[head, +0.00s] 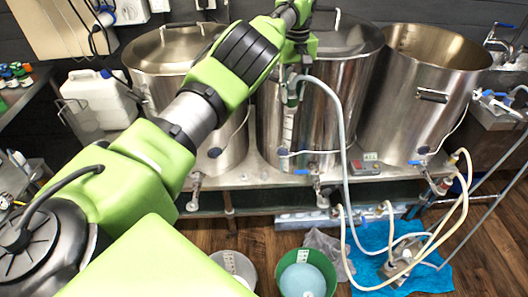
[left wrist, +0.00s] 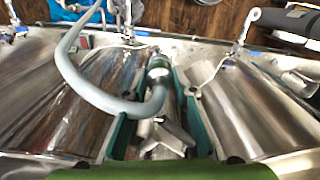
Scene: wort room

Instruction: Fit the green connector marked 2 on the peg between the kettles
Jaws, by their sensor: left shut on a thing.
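My left gripper (head: 295,82) is shut on the green-and-grey hose connector (left wrist: 158,72), in front of the middle kettle (head: 330,105) in the head view. The left wrist view shows the connector between the two green fingers (left wrist: 157,88). A grey hose (left wrist: 92,92) bends from it to the left; in the head view the hose (head: 341,130) arches down to the floor. The left kettle (head: 160,90) and right kettle (head: 412,110) stand either side of the middle one. I cannot make out the peg or a number on the connector. My right gripper is not in view.
The kettles stand on a metal bench (head: 250,180) with taps along its front. A green bucket (head: 283,276), a grey bucket (head: 226,258) and a blue cloth (head: 440,275) with hoses over it are on the floor. A white canister (head: 98,100) stands left.

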